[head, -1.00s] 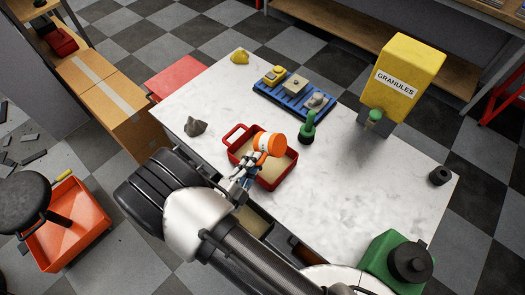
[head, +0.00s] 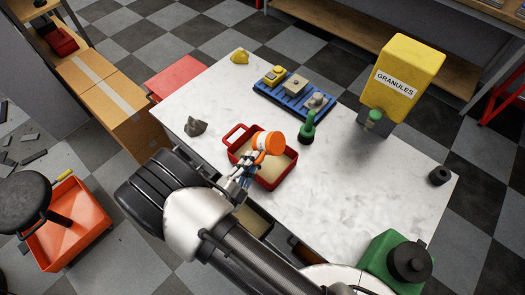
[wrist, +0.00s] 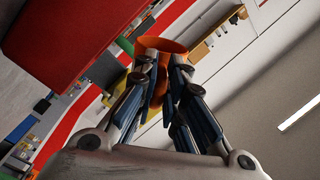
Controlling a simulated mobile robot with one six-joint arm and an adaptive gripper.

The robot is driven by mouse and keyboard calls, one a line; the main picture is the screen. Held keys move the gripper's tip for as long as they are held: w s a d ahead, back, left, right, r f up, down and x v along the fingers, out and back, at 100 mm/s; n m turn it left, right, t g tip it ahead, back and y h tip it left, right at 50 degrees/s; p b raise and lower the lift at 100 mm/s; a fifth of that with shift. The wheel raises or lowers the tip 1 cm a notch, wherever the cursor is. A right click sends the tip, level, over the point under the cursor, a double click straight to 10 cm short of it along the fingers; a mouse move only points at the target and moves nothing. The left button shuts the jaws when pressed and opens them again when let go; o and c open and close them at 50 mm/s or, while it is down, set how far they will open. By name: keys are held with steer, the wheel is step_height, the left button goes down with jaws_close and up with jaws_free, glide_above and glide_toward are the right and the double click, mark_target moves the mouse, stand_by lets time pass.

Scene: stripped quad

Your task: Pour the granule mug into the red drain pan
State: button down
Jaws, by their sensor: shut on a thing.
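The orange mug (head: 267,142) is in my gripper (head: 246,165), above the red drain pan. It looks tipped on its side in the head view. My gripper (wrist: 163,95) is shut on the mug, which also shows between the fingers in the wrist view (wrist: 160,44). The red drain pan (head: 237,134) sits on the white table under the mug and has a pale tan layer inside. My gripper and the mug hide part of the pan. I cannot make out the mug's inside or any falling granules.
A green bottle-like object (head: 308,128) stands close to the pan's right. A blue tray (head: 268,102) with several small items lies behind it. A grey rock (head: 196,127) is at the left. A yellow granules dispenser (head: 402,70) stands at the back right. The table's right middle is clear.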

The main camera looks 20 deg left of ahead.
steer(key=shift+a+n, duration=0.2)
steer(key=shift+n, duration=0.5)
stand_by(0.4)
stand_by(0.8)
steer(key=m, duration=0.1)
steer(key=d+m, duration=0.1)
steer(key=m, duration=0.1)
steer(key=m+b, duration=0.1)
steer(key=shift+d, duration=0.25)
steer(key=shift+m, duration=0.4)
